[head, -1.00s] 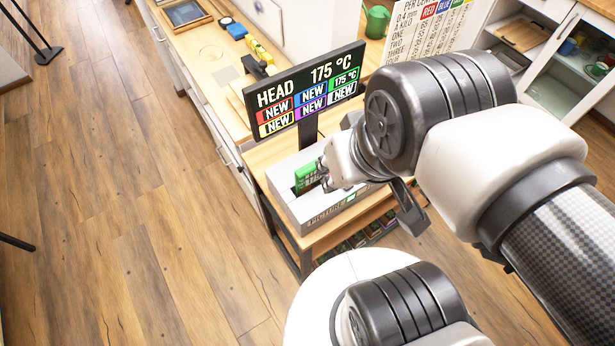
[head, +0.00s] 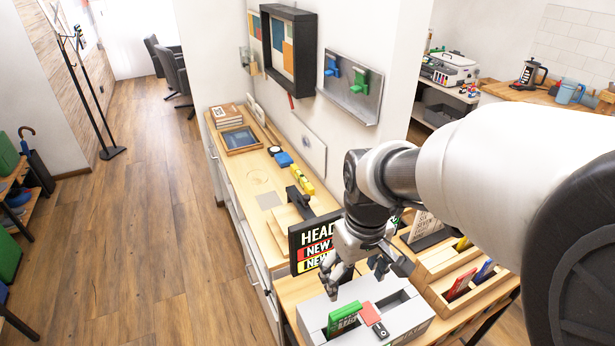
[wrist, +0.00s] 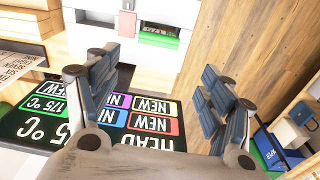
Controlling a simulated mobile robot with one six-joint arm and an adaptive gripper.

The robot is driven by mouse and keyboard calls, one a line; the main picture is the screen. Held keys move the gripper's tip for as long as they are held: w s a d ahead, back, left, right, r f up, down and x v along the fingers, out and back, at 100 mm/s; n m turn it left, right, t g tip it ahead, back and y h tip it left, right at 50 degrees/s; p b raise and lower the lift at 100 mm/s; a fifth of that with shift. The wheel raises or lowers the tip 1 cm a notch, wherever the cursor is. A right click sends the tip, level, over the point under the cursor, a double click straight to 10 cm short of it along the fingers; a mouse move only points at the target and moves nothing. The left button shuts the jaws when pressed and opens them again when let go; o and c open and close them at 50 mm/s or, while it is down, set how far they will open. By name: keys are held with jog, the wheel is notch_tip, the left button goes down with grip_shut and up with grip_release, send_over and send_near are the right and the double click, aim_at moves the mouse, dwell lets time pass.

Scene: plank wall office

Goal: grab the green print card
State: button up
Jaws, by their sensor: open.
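The green print card (head: 343,319) stands upright in a slot of the white box (head: 312,309) on the table. A small red and grey piece (head: 374,320) is right beside it. My gripper (head: 364,275) is open and empty, above and behind the card, close to the sign, apart from both. In the wrist view the spread fingers (wrist: 160,66) have the sign (wrist: 140,118) between and below them. The card shows there as a small green strip (wrist: 158,41) near the top.
The black sign (head: 313,245) stands just behind the box, partly hidden by my arm. A wooden rack (head: 440,296) with coloured cards is to the right. A long counter (head: 240,185) runs back along the wall.

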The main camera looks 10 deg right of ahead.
aim_at(343, 317)
jog(key=shift+o, duration=1.1)
jog(key=shift+w+f+g, duration=0.2)
jog(key=shift+w+f, duration=0.25)
jog(key=shift+f, duration=0.2)
jog(key=shift+w+f+g, duration=0.2)
jog(key=shift+w+f, duration=0.25)
jog(key=shift+f, duration=0.15)
jog(key=shift+n, duration=0.3)
notch_tip(343, 317, down, 18)
jog(key=b, duration=0.6)
jog(key=shift+r, duration=0.15)
jog(key=c, duration=1.7)
jog(key=shift+r, duration=0.1)
